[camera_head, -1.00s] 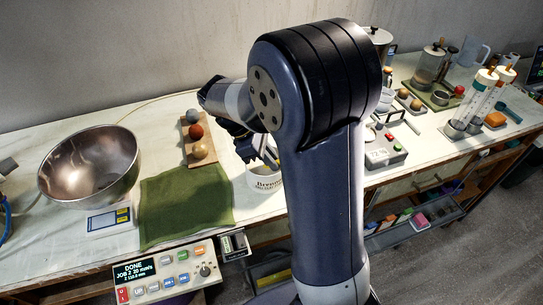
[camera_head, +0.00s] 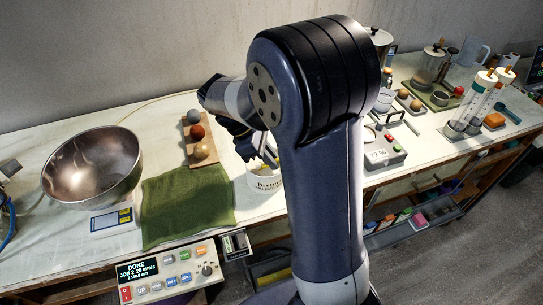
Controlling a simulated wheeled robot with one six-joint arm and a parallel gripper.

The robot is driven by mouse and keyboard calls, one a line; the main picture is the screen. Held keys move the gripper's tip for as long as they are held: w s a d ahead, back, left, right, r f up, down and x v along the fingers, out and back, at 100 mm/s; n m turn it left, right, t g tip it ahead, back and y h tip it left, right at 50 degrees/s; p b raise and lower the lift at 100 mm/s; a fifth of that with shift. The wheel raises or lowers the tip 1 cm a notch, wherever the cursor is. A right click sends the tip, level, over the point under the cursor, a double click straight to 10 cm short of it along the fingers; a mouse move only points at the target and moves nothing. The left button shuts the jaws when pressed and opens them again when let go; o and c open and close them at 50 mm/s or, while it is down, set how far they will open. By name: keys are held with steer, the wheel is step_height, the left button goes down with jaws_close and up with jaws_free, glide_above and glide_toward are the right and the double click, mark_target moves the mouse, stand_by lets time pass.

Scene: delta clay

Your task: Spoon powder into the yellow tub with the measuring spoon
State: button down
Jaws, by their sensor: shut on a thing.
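My gripper (camera_head: 256,150) is left of my upper arm, over a white tub (camera_head: 266,184) with dark lettering. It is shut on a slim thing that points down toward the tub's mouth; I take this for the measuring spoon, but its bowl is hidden. I cannot tell whether the spoon's tip is inside the tub or above it. A little yellowish colour shows at the tub's mouth, but its contents cannot be made out. No clearly yellow tub shows; one may be hidden behind my arm.
A steel bowl (camera_head: 92,167) stands on a scale (camera_head: 112,219) at left. A control box (camera_head: 168,272) is at the front edge. Tubes (camera_head: 478,102) stand far right.

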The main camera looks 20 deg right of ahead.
steer(key=shift+d+r+p, duration=0.1)
steer(key=shift+r+p, duration=3.05)
steer(key=shift+r, duration=0.6)
steer(key=shift+s+f, duration=0.1)
steer(key=shift+f, duration=0.05)
